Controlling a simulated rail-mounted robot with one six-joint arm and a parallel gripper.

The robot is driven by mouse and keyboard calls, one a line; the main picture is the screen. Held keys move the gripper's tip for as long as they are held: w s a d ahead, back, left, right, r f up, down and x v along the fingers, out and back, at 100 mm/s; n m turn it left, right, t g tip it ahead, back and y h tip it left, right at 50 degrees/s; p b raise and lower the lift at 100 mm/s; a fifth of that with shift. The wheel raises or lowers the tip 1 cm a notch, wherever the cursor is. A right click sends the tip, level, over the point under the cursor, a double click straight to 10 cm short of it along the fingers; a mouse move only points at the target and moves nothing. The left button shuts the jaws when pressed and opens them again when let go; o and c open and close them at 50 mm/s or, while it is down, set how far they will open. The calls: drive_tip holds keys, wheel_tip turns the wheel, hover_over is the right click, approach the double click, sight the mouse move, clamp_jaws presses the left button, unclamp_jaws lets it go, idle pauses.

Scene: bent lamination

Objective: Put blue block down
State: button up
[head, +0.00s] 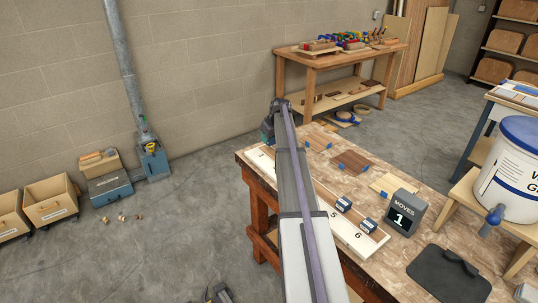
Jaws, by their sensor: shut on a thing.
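My arm reaches away over the worktable, and its dark far end is near the table's far left corner. The jaws and anything between them are hidden or too small to make out. A white strip (372,243) with numbered places runs along the table's left edge; 5 and 6 are readable. Two dark blue blocks with pale labels sit on or beside it: one block (344,204) near 5, the other block (368,225) near 6. They stand apart from each other, well clear of my arm's end. I cannot tell whether another blue block is held.
A grey counter box (403,213) reading "MOVES 1" stands right of the blocks. A white glue bucket (510,170) stands at the right. My arm covers part of the strip.

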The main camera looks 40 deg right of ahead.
sight(270, 144)
drive_tip(key=shift+f, duration=0.2)
wheel_tip(270, 144, down, 4)
drive_tip(key=b, duration=0.3)
drive_tip(key=shift+b, duration=0.3)
drive_tip(key=shift+r, duration=0.3)
drive_tip(key=shift+f, duration=0.2)
drive_tip(key=o, duration=1.2)
drive_tip(key=shift+o, duration=0.2)
drive_tip(key=shift+r, duration=0.15)
